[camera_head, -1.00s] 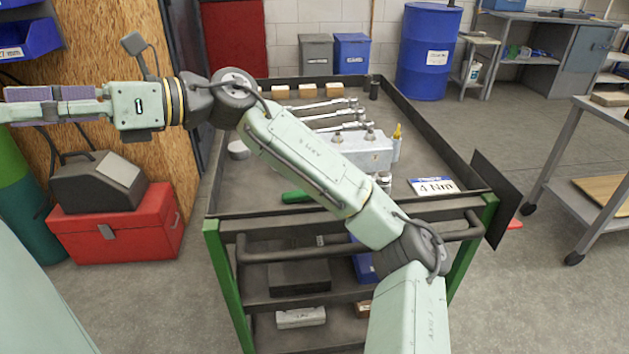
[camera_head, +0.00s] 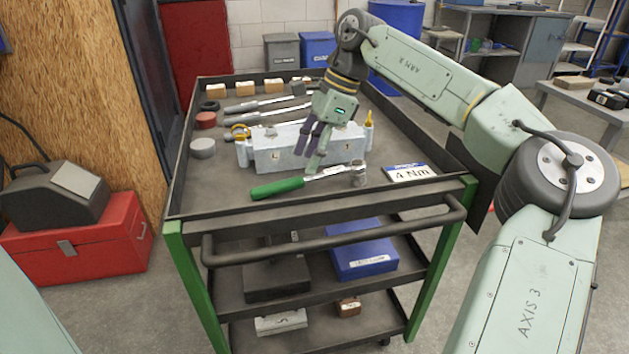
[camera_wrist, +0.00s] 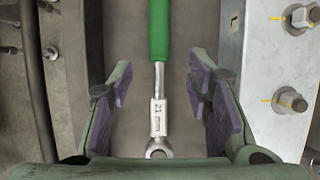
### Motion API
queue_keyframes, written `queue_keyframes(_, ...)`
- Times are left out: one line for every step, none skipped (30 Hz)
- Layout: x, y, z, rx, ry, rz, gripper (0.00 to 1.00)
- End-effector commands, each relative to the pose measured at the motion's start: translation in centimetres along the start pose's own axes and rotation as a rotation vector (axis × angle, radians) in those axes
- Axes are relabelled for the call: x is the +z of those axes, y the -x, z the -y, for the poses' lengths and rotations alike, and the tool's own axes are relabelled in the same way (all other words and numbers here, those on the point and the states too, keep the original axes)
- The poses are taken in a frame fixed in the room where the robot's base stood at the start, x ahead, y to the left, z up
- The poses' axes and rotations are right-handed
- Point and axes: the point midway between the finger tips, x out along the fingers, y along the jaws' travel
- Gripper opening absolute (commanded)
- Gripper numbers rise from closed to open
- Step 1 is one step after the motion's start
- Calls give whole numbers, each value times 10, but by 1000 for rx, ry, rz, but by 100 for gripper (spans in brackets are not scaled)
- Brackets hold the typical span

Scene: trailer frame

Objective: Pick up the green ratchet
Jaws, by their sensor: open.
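The green ratchet (camera_head: 307,181) lies on the top tray of the cart, near its front edge. Its green handle points left and its metal head is at the right. In the wrist view the ratchet (camera_wrist: 157,50) runs upright down the middle, with the handle at the top and a "21 mm" mark on the metal shaft. My gripper (camera_head: 316,158) points down over the shaft. In the wrist view my gripper (camera_wrist: 160,100) is open, with one purple-padded finger on each side of the shaft and a gap to both.
A grey metal block (camera_head: 300,150) with bolts stands just behind the ratchet. A "4 Nm" card (camera_head: 410,173) lies to the right. Other wrenches (camera_head: 262,104) lie farther back. The cart's raised rim (camera_head: 330,206) runs along the front.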

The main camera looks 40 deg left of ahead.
Motion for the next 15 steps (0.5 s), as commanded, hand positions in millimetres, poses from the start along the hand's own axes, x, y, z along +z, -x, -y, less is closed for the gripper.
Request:
queue_keyframes(0, -6, 0, 0, 1, 1, 45)
queue_keyframes(0, -8, 0, 0, 1, 2, 45)
queue_keyframes(1, -10, 0, 0, 1, 2, 45)
queue_keyframes(1, -12, 0, 0, 1, 2, 45)
queue_keyframes(1, -14, 0, 0, 2, 2, 45)
queue_keyframes(2, -18, -1, 1, 2, 2, 45)
queue_keyframes(2, -21, -1, 2, 2, 2, 45)
queue_keyframes(2, -25, -1, 2, 2, 2, 45)
queue_keyframes(3, -32, -2, 2, 3, 2, 45)
queue_keyframes(4, -36, -2, 2, 2, 2, 45)
queue_keyframes(4, -41, -2, 2, 2, 2, 45)
queue_keyframes(4, -47, -2, 2, 2, 2, 45)
queue_keyframes(5, -52, -2, 1, 2, 3, 45)
queue_keyframes(5, -55, -2, 2, 2, 3, 45)
queue_keyframes(5, -59, -2, 1, 1, 3, 45)
